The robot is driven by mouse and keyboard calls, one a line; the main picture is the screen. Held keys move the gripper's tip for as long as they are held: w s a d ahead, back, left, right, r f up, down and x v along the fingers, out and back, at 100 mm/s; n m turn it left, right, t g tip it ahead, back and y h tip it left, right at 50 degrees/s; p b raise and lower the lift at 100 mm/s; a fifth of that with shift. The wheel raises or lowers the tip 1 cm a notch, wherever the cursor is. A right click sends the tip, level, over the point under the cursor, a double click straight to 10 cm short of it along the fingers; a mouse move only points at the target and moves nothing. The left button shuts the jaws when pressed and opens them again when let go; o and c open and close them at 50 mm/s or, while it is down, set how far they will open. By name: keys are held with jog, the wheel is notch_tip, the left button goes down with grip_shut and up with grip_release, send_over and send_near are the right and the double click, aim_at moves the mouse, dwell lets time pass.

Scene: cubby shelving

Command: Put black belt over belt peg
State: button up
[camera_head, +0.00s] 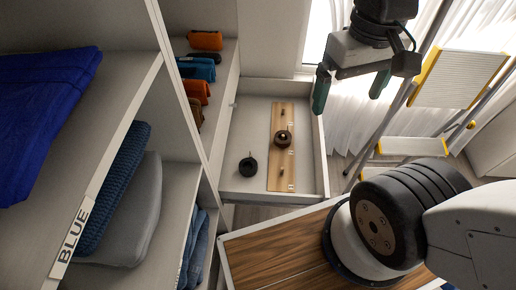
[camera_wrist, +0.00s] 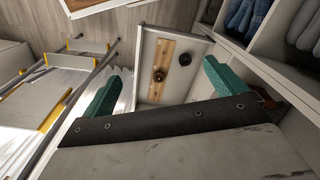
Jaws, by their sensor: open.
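The black belt (camera_head: 247,167) lies coiled on the floor of an open white drawer (camera_head: 236,184), left of a wooden peg board (camera_head: 274,178). A brown coiled belt (camera_head: 282,140) sits at the board's middle peg. A bare peg (camera_head: 282,170) stands at the board's near end and another (camera_head: 281,113) at its far end. Small labels on the board are unreadable. My gripper (camera_head: 350,92) is open and empty, high above the drawer's right side. In the wrist view, the black belt (camera_wrist: 184,59) and brown belt (camera_wrist: 158,76) show beyond the open jaws (camera_wrist: 162,87).
Cubby shelves with folded blue clothes (camera_head: 112,190) and a BLUE label stand at the left. Rolled orange and blue items (camera_head: 197,70) lie on a shelf behind the drawer. A stepladder (camera_head: 455,80) stands right. A wood-grain surface (camera_head: 270,255) lies in front.

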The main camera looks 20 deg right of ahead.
jog(key=w+a+f+g, duration=0.2)
jog(key=w+f+g, duration=0.1)
jog(key=w+f, duration=0.55)
jog(key=m+t, duration=0.3)
jog(key=m, duration=0.2)
send_over(248, 165)
notch_tip(248, 165, down, 49)
jog(key=f, duration=0.5)
jog(key=s+f, duration=0.1)
jog(key=f, duration=0.1)
jog(key=shift+a+f, duration=0.15)
jog(key=shift+f, duration=0.1)
jog(key=c, duration=1.2)
